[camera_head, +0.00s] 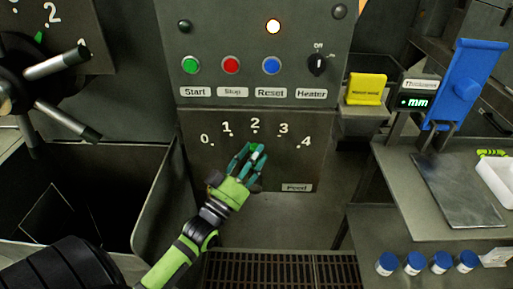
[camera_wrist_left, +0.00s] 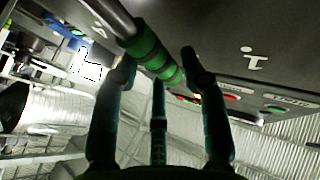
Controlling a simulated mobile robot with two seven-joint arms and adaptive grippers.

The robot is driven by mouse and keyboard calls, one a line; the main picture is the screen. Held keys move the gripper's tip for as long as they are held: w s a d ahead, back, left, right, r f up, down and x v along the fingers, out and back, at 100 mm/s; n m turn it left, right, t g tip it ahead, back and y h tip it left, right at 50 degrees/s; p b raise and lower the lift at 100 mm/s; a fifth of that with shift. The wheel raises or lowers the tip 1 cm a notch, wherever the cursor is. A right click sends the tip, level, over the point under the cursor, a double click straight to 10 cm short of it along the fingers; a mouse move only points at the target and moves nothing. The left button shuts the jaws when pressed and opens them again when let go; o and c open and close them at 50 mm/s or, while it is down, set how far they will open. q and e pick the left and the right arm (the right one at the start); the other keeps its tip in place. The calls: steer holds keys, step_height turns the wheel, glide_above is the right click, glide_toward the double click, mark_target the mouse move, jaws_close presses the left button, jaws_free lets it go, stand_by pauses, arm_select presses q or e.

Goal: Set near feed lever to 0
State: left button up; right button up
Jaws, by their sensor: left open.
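The near feed panel (camera_head: 215,160) carries a dial scale from 0 to 4 and a Feed label. My left gripper (camera_head: 250,153) is in front of this scale, just below the 2, with its fingers reaching up toward the panel. The feed lever is mostly hidden by the gripper in the head view. My right gripper is not in view.
Above are Start, Stop and Reset buttons (camera_head: 231,65) and a Heater knob (camera_head: 316,64). A dark handwheel (camera_head: 40,85) and an open bin (camera_head: 160,195) stand left. A grey table (camera_head: 400,190) with a blue device (camera_head: 465,85) is right; several blue-capped bottles (camera_head: 414,263) stand below.

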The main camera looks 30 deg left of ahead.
arm_select(q)
steer(key=shift+w+r, duration=0.2)
steer(key=shift+w, duration=0.45)
jaws_close()
